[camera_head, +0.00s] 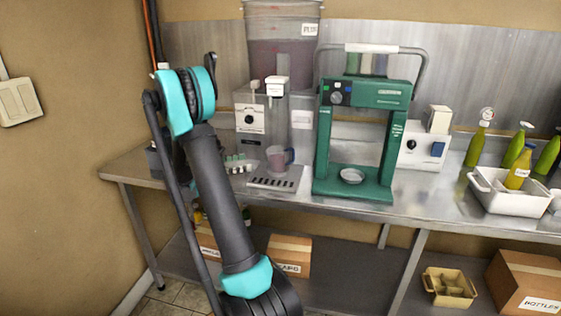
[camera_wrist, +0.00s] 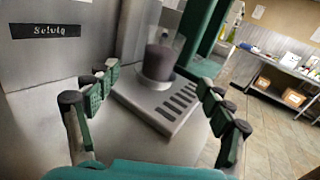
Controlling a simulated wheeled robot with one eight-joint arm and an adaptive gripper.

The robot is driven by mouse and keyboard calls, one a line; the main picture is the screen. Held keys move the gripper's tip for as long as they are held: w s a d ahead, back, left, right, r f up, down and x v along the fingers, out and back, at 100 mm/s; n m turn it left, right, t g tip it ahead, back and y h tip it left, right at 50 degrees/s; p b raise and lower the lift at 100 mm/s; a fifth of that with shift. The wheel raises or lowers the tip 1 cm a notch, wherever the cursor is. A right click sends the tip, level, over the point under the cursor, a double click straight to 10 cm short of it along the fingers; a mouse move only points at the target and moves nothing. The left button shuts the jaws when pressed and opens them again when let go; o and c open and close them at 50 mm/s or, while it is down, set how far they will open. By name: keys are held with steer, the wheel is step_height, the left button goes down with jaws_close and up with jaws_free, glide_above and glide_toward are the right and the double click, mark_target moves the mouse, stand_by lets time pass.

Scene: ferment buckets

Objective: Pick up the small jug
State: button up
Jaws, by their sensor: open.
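The small jug (camera_head: 277,158) is a clear cup with a handle and dark reddish contents. It stands upright on the slotted metal drip tray (camera_head: 272,183) below a dispenser. The wrist view shows the jug (camera_wrist: 159,62) ahead, near the far end of the tray (camera_wrist: 165,108). My gripper (camera_wrist: 158,79) is open and empty, its green-padded fingers spread either side of the line to the jug. The jug is beyond the fingertips and not gripped. In the head view, green finger parts (camera_head: 239,163) show just left of the jug; the rest is mostly hidden behind my arm.
A green press-like frame (camera_head: 388,150) stands close to the right of the tray. A big bucket (camera_head: 283,40) with dark liquid is above and behind. Bottles (camera_head: 478,145) and a white bin (camera_head: 508,196) stand at the right. Boxes lie on the lower shelf.

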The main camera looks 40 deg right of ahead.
mark_target(279, 157)
steer(key=x, duration=0.9)
steer(key=shift+f, duration=0.1)
steer(key=shift+s+x, duration=0.1)
steer(key=shift+x, duration=1.2)
steer(key=shift+s+x, duration=0.15)
steer(key=shift+x, duration=1.15)
steer(key=shift+f, duration=0.1)
steer(key=shift+c, duration=0.5)
steer(key=c, duration=1.5)
